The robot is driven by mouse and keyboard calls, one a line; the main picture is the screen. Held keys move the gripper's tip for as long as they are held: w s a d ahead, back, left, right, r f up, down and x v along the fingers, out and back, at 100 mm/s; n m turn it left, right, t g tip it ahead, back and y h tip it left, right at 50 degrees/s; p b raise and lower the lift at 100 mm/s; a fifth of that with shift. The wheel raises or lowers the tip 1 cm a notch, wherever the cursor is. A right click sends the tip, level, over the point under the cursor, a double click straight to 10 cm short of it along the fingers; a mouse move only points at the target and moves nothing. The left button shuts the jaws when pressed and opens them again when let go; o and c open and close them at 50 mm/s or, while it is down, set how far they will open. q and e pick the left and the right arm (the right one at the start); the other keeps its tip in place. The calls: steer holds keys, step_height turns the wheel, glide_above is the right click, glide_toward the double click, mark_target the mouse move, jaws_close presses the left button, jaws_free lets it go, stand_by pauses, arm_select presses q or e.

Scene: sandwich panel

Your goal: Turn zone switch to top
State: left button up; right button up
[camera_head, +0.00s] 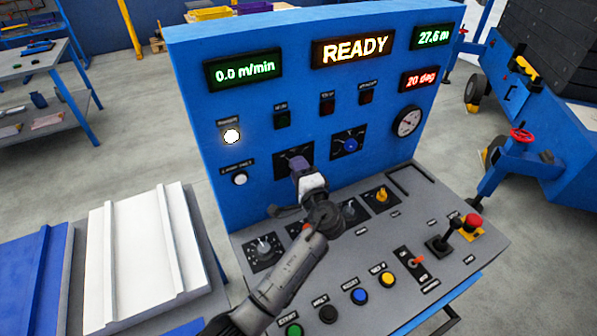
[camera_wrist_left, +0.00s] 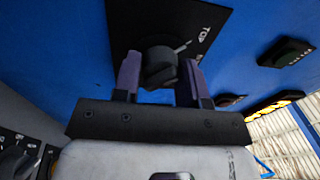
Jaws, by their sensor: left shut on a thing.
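The zone switch is a dark rotary knob (camera_wrist_left: 158,62) on a black plate (camera_wrist_left: 125,20) fixed to the upright blue panel. In the head view, the plate (camera_head: 281,160) shows behind my left gripper (camera_head: 299,163), which hides most of the knob. In the left wrist view, the purple fingers of my left gripper (camera_wrist_left: 160,78) stand on either side of the knob, shut on it. A pale line beside the knob slants up and right, near the "TOP" lettering (camera_wrist_left: 204,33). My right gripper is not in view.
A second switch with a blue knob (camera_head: 350,144) is just right on the upright panel. A "READY" display (camera_head: 352,49) is lit. White panels (camera_head: 135,250) lie at left.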

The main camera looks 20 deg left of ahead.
arm_select(q)
steer(key=o, duration=0.9)
steer(key=shift+p+v, duration=0.95)
steer(key=shift+v, duration=5.95)
